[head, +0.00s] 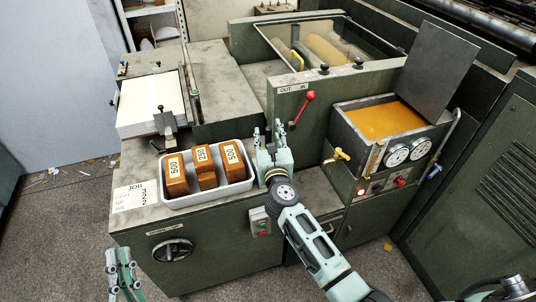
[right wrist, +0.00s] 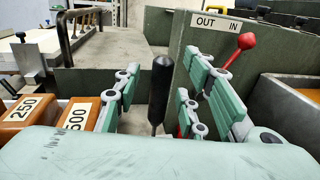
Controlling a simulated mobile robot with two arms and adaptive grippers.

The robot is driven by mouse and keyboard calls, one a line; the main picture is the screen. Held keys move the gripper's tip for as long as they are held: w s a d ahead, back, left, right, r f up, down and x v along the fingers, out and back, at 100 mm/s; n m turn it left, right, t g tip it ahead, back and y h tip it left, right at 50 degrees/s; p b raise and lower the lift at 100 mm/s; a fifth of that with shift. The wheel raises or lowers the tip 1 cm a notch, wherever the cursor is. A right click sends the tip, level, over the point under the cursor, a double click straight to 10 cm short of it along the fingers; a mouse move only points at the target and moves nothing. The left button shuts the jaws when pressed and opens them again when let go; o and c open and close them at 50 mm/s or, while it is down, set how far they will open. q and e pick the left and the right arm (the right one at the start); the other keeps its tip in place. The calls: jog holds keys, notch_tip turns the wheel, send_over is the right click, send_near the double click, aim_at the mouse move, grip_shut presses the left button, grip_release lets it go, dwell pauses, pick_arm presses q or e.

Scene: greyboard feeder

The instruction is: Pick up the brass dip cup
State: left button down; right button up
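I cannot make out a brass dip cup for certain in either view. My right gripper (head: 272,134) is open over the bench, just right of the white tray. In the right wrist view, a black upright handle (right wrist: 160,88) on a thin stem shows between the open fingers of that gripper (right wrist: 165,95), which do not grip it. What the handle belongs to is hidden behind my gripper. My left gripper (head: 120,258) is at the lower left, in front of the bench; its fingers look apart and empty.
The white tray (head: 207,200) holds three orange blocks (head: 206,166). A tank (head: 347,128) of amber liquid with a raised lid (head: 436,72) stands right of my right gripper. A red-knobbed lever (head: 303,105) is on the panel beside it. A paper stack (head: 150,103) is at the left.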

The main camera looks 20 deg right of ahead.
pick_arm(q)
jog(key=shift+s, duration=0.1)
pick_arm(e)
jog(key=shift+s, duration=0.1)
jog(key=shift+c, duration=0.4)
grip_shut()
jog(key=shift+r, duration=0.1)
